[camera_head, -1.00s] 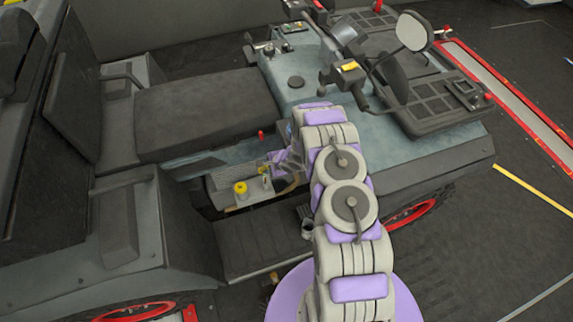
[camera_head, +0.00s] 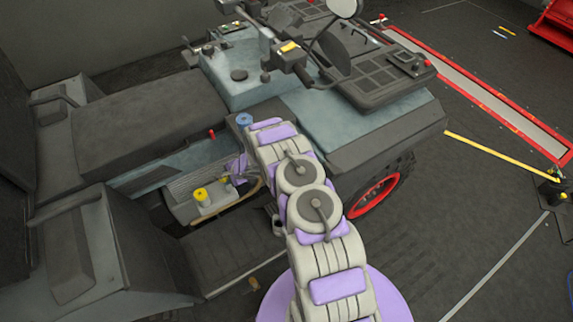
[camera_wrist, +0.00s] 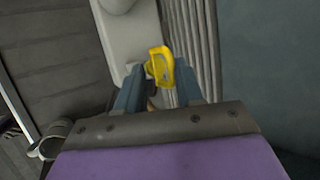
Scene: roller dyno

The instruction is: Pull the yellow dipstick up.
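The yellow dipstick handle (camera_wrist: 160,64) is a small loop in the wrist view, at the tips of my gripper (camera_wrist: 160,77). My gripper's two blue-grey fingers stand apart, one on each side of the handle. I cannot tell whether either finger touches it. In the head view the dipstick (camera_head: 224,180) is a small yellow spot beside my gripper (camera_head: 237,170), low in the vehicle's side bay. The purple wrist and arm partly hide this area. The dipstick's lower part is hidden.
A yellow round cap (camera_head: 201,195) stands left of the dipstick. The vehicle's seat (camera_head: 150,125) is above the bay, with a small red lever (camera_head: 212,134) near it. A blue cap (camera_head: 244,120) is close to my arm.

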